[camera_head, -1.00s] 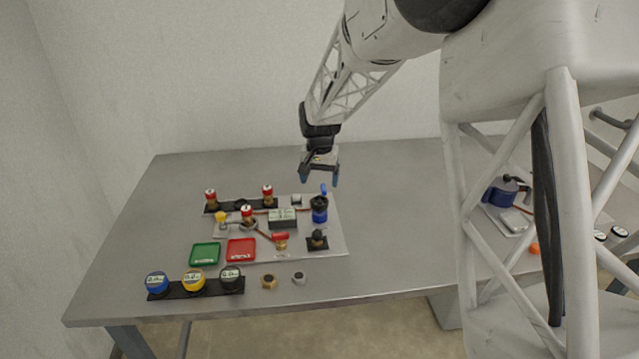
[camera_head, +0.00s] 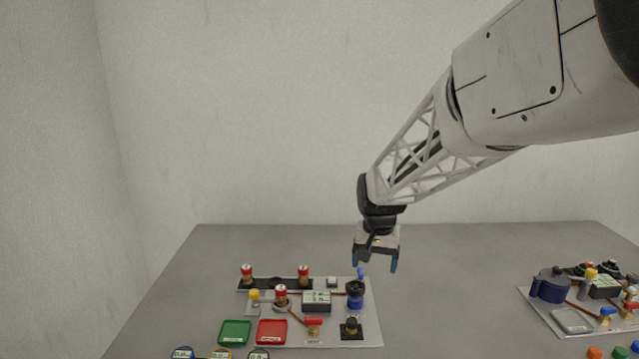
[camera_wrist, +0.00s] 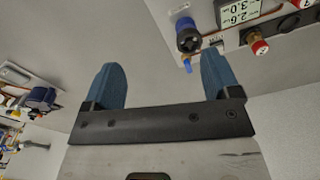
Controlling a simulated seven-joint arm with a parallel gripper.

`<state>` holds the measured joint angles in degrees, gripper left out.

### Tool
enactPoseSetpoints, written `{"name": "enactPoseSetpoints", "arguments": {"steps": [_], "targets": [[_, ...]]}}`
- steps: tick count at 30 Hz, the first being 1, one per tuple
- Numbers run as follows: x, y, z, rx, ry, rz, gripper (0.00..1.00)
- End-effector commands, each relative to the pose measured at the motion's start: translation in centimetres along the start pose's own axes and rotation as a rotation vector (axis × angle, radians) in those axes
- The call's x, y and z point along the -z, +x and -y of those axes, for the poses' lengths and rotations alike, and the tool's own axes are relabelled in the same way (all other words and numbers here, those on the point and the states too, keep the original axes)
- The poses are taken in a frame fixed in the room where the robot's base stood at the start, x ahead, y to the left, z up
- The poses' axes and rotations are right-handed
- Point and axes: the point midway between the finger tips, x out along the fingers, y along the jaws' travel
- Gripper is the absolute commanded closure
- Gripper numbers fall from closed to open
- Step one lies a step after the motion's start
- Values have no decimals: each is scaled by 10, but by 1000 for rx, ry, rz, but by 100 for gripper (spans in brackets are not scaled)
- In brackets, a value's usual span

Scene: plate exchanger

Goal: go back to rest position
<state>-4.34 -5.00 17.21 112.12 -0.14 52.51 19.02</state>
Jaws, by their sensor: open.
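My gripper (camera_head: 376,262) hangs in the air above the back of the grey table, pointing down, beyond the left plate exchanger board (camera_head: 369,318). Its two blue fingertips are apart with nothing between them. In the wrist view my gripper (camera_wrist: 165,80) also shows spread and empty, with bare grey table past it. The blue and black valve (camera_head: 355,292) on the board lies just below and nearer than the fingers; it shows in the wrist view (camera_wrist: 187,36) too.
The board carries red-topped fittings (camera_head: 303,274), a display box (camera_head: 316,300), and green (camera_head: 235,332) and red (camera_head: 272,331) trays. A second board (camera_head: 543,312) with a dark blue pot (camera_head: 551,284) stands at the right. The table (camera_head: 455,270) between the boards is clear.

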Motion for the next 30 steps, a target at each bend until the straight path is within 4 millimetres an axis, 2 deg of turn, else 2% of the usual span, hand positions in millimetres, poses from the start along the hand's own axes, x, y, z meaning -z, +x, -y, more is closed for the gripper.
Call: {"name": "enactPoseSetpoints", "arguments": {"steps": [7,14,21,30], "targets": [[-54,-34,-28,8,-39,-34,18],[-105,-56,-53,13,-77,-62,18],[-160,-70,-77,16,-118,-92,18],[-229,-77,-105,16,-167,-130,18]]}}
